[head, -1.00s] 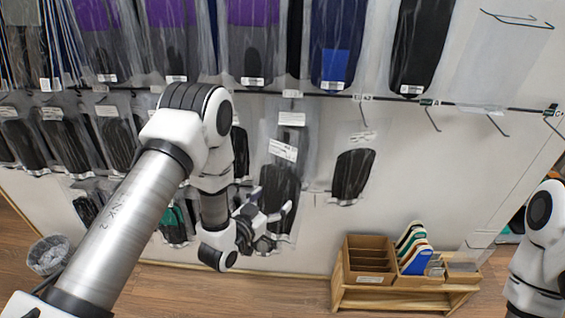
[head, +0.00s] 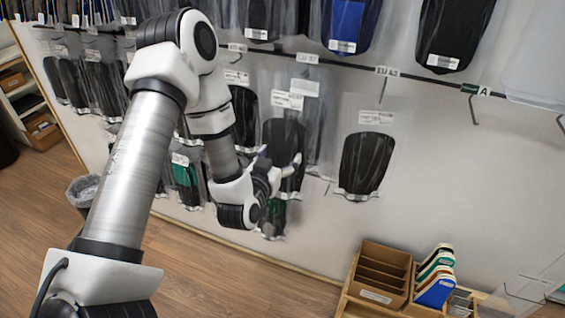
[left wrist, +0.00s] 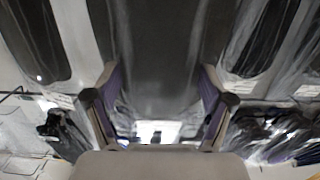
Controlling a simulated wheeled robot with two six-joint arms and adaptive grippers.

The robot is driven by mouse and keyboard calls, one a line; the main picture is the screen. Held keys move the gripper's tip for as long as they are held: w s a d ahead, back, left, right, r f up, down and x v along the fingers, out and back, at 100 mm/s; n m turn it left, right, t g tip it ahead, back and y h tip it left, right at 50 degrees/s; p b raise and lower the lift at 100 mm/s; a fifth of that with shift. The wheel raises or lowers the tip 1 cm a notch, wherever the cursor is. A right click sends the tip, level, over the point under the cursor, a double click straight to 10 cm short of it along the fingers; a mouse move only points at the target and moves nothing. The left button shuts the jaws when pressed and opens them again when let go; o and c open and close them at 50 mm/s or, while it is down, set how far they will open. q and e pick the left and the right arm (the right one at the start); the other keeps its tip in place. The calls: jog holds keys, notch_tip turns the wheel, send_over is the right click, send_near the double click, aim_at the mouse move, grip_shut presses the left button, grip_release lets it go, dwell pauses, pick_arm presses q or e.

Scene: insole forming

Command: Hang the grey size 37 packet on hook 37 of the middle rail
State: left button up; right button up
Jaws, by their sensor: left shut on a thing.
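My left gripper (head: 280,165) is shut on the lower part of a dark grey packet (head: 285,135) in a clear sleeve. The packet hangs upright, with a white label near its top, in front of the wall. It is below a rail tag (head: 307,58) that seems to read EU 37. Whether its top is on a hook is too small to tell. In the left wrist view the dark packet (left wrist: 155,45) runs between both fingers (left wrist: 158,105). My right gripper is out of view.
The rail also has a tag EU 43 (head: 388,71) and a bare hook (head: 474,108) further right. A dark packet (head: 367,160) hangs just right of the held one. Other packets hang close on the left.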

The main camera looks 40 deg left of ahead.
pick_arm(q)
jog(key=shift+w, duration=0.7)
jog(key=shift+x, duration=0.9)
jog(key=f+b+x, duration=0.1)
jog(key=x, duration=0.5)
jog(key=shift+b, duration=0.3)
jog(key=shift+a+r, duration=0.1)
jog(key=o, duration=1.1)
jog(key=shift+s, duration=0.1)
